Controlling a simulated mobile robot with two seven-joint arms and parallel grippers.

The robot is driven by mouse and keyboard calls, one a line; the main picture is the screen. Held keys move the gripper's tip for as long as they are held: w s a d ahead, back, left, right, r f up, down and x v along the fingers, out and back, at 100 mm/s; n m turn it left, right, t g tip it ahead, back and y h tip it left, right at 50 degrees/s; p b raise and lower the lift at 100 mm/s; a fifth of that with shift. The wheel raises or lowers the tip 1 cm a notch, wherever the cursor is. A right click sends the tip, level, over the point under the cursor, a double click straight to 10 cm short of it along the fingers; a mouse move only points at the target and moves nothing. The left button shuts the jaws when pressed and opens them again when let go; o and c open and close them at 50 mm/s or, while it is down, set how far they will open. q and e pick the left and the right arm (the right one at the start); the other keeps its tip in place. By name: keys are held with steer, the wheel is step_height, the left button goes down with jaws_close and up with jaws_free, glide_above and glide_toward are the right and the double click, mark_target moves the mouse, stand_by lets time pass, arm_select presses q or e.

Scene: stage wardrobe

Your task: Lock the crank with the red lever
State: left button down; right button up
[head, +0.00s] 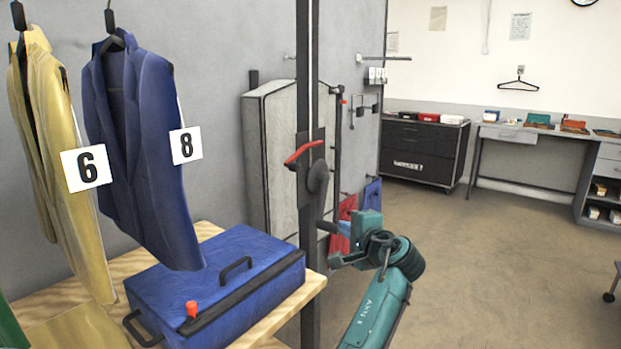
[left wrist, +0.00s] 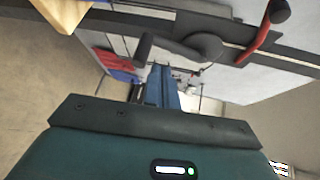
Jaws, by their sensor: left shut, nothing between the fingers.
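The crank (head: 318,178) is a dark grey arm with a handle on the vertical dark post (head: 309,75) in the head view. The red lever (head: 303,152) sits just above it on the same post, slanting up to the right. In the left wrist view the crank (left wrist: 203,46) shows at the top with its handle to the left, and the red lever (left wrist: 262,35) is at the upper right. My left gripper (head: 334,262) is shut and empty, below and right of the crank, apart from both parts. My right gripper is not in view.
A wooden table (head: 210,230) at lower left holds a blue case (head: 215,275). A yellow jacket (head: 60,170) and a blue jacket (head: 135,150) hang above it. Red and blue items (head: 345,222) hang behind the post. Open floor (head: 480,260) lies to the right.

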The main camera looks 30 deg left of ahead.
arm_select(q)
step_height(320, 180, up, 12)
steer(key=n+g+y, duration=0.1)
steer(key=g+y, duration=0.1)
steer(key=y, duration=0.1)
steer(key=shift+s+d, duration=0.15)
steer(key=shift+s, duration=0.1)
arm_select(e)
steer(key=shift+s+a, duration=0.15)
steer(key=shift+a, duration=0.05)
arm_select(q)
steer(key=shift+f, duration=0.1)
steer(key=a+p, duration=0.2)
steer(key=a, duration=0.7)
steer(key=shift+a+p, duration=0.25)
steer(key=shift+p, duration=0.05)
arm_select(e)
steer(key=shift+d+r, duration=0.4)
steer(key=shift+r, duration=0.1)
arm_select(q)
steer(key=shift+w, duration=0.2)
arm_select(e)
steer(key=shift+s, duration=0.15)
